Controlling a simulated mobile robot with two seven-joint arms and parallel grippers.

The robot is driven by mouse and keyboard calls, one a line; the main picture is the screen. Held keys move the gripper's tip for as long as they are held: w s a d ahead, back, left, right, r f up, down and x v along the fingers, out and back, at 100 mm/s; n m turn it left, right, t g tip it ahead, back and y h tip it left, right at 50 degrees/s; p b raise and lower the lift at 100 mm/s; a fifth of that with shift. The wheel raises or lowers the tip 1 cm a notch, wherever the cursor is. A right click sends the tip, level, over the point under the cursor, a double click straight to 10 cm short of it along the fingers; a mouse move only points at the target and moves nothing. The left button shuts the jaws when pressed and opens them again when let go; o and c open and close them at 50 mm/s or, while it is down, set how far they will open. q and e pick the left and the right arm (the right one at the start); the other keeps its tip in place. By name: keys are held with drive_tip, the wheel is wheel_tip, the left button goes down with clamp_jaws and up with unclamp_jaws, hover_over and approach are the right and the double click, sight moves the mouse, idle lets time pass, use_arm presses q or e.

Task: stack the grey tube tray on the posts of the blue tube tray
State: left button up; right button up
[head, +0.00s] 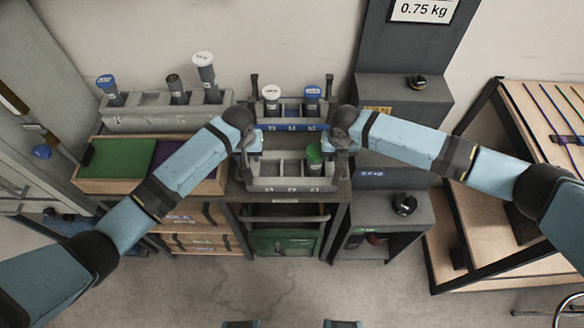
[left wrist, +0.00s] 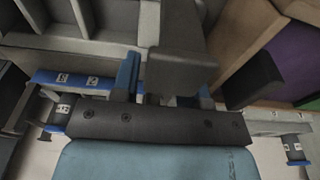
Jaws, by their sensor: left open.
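The grey tube tray (head: 290,184) is in front of the blue tube tray in the head view, with a green-capped tube (head: 314,155) in it. Its compartments show in the left wrist view (left wrist: 80,42). The blue tube tray (head: 290,127) is behind it, with upright dark posts (head: 254,86) at both ends and a white-capped and a blue-capped tube standing in it. My left gripper (head: 247,163) is open at the grey tray's left end; its dark fingers (left wrist: 218,75) show in the left wrist view. My right gripper (head: 337,160) is at the grey tray's right end; its fingers are unclear.
Another grey rack (head: 165,118) with several tubes stands at the back left, behind a wooden box (head: 125,185) with green and purple panels. A dark scale column (head: 400,105) stands close on the right. A slanted wooden rack (head: 545,130) is farther right.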

use_arm(q)
drive_tip(key=shift+c, duration=1.3)
use_arm(e)
drive_tip(key=shift+c, duration=1.3)
use_arm(q)
clamp_jaws()
use_arm(e)
clamp_jaws()
use_arm(q)
drive_tip(key=shift+r, duration=0.15)
use_arm(e)
drive_tip(key=shift+w+r, duration=0.1)
drive_tip(key=shift+r, duration=0.05)
